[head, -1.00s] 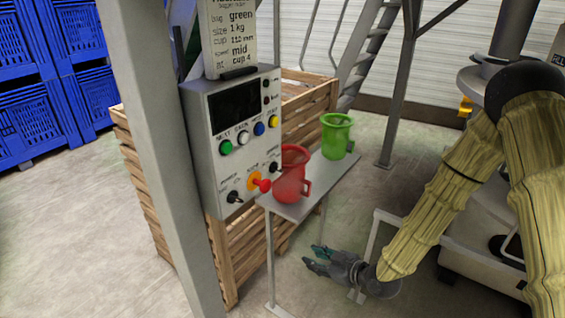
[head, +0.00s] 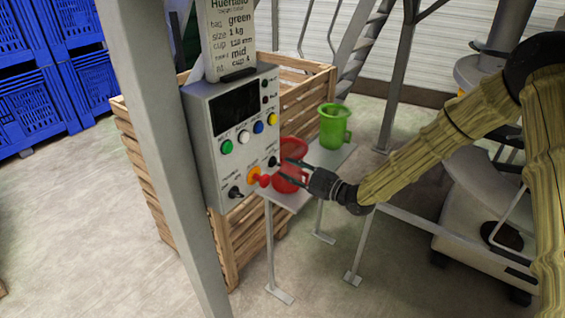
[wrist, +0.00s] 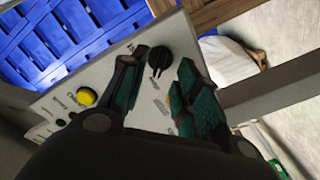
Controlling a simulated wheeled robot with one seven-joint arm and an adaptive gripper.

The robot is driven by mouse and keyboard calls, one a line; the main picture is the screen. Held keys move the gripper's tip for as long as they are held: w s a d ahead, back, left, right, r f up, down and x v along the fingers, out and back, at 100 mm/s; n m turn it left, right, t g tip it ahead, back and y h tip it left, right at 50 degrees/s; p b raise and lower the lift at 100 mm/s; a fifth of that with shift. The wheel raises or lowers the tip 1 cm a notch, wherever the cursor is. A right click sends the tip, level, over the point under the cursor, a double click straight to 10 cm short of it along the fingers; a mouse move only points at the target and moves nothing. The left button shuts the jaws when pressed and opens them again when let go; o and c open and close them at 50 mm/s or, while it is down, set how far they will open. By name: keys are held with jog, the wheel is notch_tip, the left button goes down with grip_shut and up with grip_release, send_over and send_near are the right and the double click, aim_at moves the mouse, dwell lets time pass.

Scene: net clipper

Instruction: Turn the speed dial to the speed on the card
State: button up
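The grey control box (head: 208,185) has a black dial (head: 272,161) at its right side and another black dial (head: 235,192) at its lower left. The dial labels are too small to read surely. The card (head: 232,38) above the box reads speed "mid". My gripper (head: 282,169) is open in front of the box's right side. In the wrist view a black dial (wrist: 159,61) with a pale pointer line shows between the tips of my open gripper (wrist: 170,70). I cannot tell whether the fingers touch it.
A red jug (head: 290,180), partly hidden by my gripper, and a green jug (head: 332,127) stand on a narrow shelf (head: 318,172). A grey post (head: 165,160) stands left of the box; a wooden crate (head: 235,245) is behind.

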aim_at(279, 165)
jog(key=shift+p+x, duration=0.5)
jog(key=shift+x, duration=1.3)
grip_shut()
